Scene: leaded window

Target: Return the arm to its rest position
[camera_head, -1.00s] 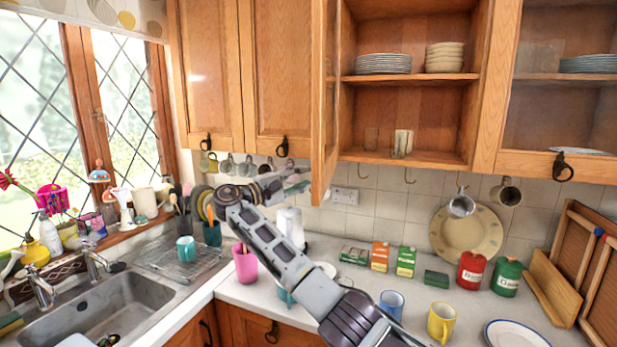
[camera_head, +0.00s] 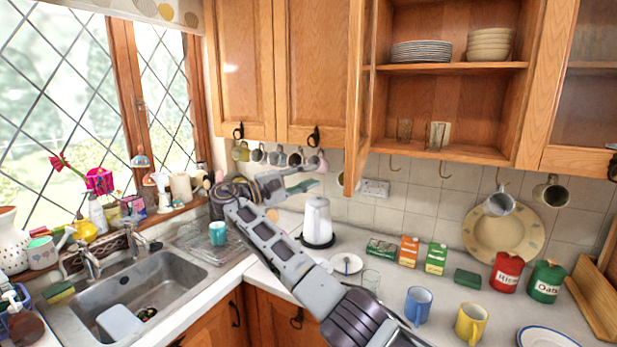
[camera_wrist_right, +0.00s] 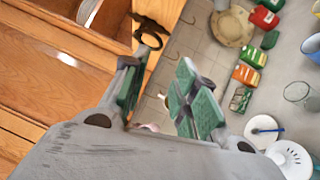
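My right arm reaches in from the bottom of the head view, up and to the left. Its gripper (camera_head: 298,183) is raised in front of the wall tiles, left of the open cabinet door (camera_head: 358,100). In the right wrist view the gripper (camera_wrist_right: 158,98) has its two green-padded fingers apart, with nothing held between them. My left gripper is not in view.
The open cabinet (camera_head: 445,100) holds plates, bowls and glasses. A white kettle (camera_head: 317,220) stands behind my forearm. A blue mug (camera_head: 418,304) and a yellow mug (camera_head: 470,322) stand right of the arm. The sink (camera_head: 150,290) is at lower left.

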